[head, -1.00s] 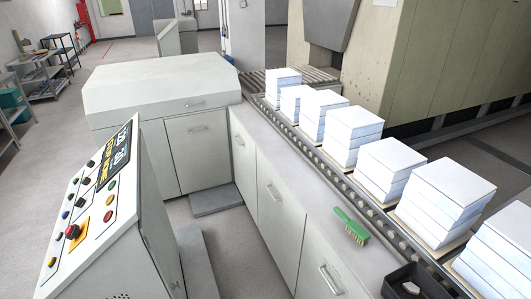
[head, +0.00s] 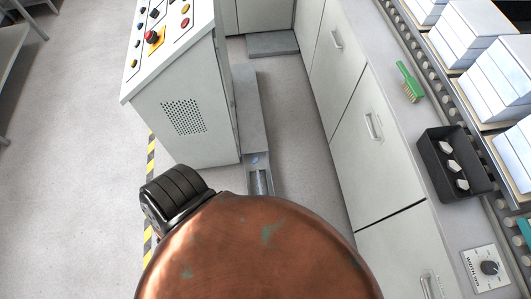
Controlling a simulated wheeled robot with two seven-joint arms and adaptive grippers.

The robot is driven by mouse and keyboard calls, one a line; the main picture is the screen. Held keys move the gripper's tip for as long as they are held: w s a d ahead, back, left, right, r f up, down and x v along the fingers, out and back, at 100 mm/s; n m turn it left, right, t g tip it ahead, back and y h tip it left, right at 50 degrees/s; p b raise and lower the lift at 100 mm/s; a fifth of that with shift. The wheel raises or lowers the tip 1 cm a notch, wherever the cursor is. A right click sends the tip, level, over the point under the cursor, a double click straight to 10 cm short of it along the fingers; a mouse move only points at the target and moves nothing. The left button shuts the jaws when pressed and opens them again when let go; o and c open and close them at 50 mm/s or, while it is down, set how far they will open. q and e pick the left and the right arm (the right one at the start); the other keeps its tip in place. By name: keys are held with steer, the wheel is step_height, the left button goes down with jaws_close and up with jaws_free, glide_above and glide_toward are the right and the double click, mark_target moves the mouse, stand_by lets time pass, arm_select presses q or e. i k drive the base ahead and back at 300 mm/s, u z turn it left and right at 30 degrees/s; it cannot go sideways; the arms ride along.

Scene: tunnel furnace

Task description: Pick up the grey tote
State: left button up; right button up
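I see no grey tote that I can make out in the head view. A small black open bin (head: 431,172) with three whitish pieces in it stands on the counter at the right. Neither of my grippers is in view.
The control console (head: 185,115) stands at upper left, with yellow-black floor tape beside it. Light cabinets (head: 372,140) run along the right. Stacks of white blocks (head: 497,70) line the roller conveyor. Floor (head: 60,180) at left is clear.

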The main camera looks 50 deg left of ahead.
mark_target(264, 178)
steer(key=z, duration=0.3)
steer(key=k, duration=0.7)
steer(key=u, duration=0.55)
steer(key=k, duration=0.65)
steer(key=u, duration=0.6)
